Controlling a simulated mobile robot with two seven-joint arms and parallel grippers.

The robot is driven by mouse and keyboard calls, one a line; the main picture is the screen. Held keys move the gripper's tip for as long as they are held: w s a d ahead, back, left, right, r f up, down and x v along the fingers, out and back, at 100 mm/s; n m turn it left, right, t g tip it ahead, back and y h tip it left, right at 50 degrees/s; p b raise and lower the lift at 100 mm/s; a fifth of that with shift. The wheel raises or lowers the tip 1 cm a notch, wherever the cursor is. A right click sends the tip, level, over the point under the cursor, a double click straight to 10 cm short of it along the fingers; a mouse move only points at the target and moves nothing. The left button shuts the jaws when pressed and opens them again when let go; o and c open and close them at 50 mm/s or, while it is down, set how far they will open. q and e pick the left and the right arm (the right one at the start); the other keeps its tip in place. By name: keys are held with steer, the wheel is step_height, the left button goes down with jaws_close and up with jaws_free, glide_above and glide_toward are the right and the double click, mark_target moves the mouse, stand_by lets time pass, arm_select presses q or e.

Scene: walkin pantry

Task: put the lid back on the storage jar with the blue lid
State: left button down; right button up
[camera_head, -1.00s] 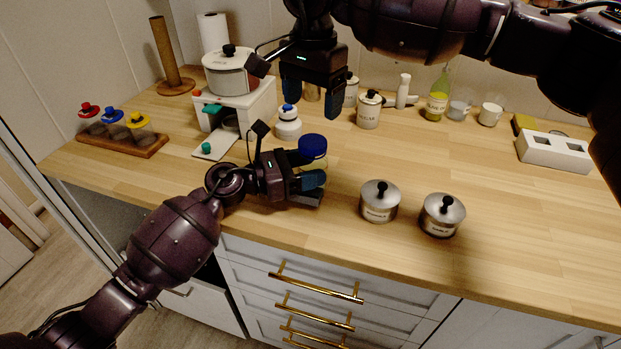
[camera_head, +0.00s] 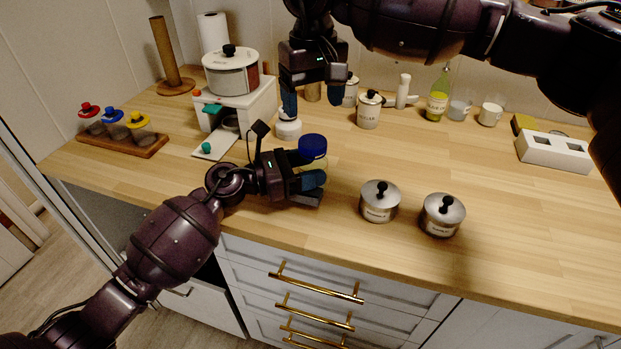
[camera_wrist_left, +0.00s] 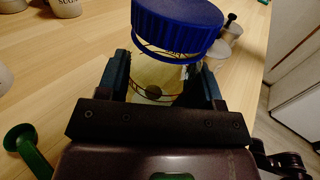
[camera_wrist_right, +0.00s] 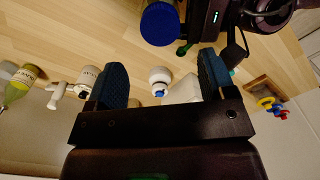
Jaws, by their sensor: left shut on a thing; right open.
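The storage jar (camera_wrist_left: 155,80) is clear, with a wide ribbed blue lid (camera_wrist_left: 178,22) on its top; the lid looks slightly tilted, and I cannot tell whether it is fully seated. In the head view the blue lid (camera_head: 313,147) shows above my left fingers. My left gripper (camera_head: 312,186) is shut around the jar's body just above the counter. My right gripper (camera_head: 308,98) is open and empty, higher and further back, apart from the lid. In the right wrist view the blue lid (camera_wrist_right: 160,24) lies beyond the fingers, at the top.
A white bottle with a blue cap (camera_wrist_right: 160,80) stands below my right fingers. Two steel canisters (camera_head: 380,203) (camera_head: 442,215) stand right of the jar. A white stand with a pot (camera_head: 230,72) is at back left. Jars and bottles line the back. The counter's right front is clear.

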mark_target(313, 141)
steer(key=shift+f, duration=0.1)
stand_by(0.3)
steer(key=shift+f, duration=3.9)
steer(key=shift+c, duration=0.2)
